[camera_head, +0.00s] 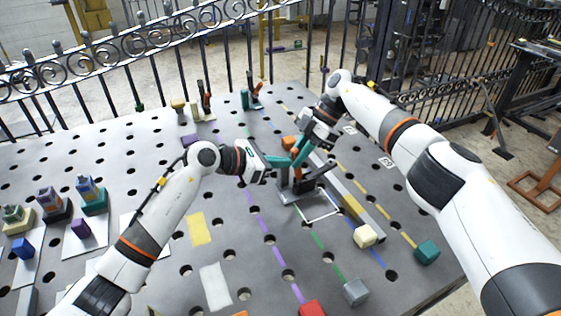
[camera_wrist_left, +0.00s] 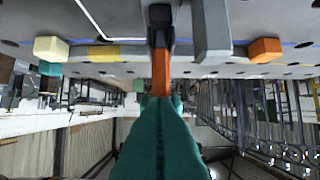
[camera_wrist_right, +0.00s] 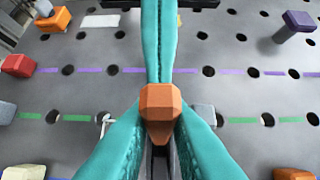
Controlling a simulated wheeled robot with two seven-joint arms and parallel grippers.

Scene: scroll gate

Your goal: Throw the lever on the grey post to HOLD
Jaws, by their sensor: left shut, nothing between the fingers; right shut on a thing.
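The grey post (camera_head: 297,187) stands on a flat plate on the perforated table, partly hidden by my grippers. Its lever shows an orange knob (camera_wrist_right: 160,108) in the right wrist view, and an orange part (camera_wrist_left: 161,72) shows against a dark bracket in the left wrist view. My right gripper (camera_head: 299,155) reaches down to the post from the right, its teal fingers shut around the knob. My left gripper (camera_head: 281,161) is shut and empty, with its tips close to the post from the left. I cannot tell whether they touch it. No HOLD marking is readable.
A long grey rail (camera_head: 352,207) lies right of the post. A cream block (camera_head: 364,236), a teal block (camera_head: 427,251) and a grey block (camera_head: 356,291) stand nearer. Other fixtures (camera_head: 89,195) stand at the left. A yellow patch (camera_head: 198,229) marks clear table.

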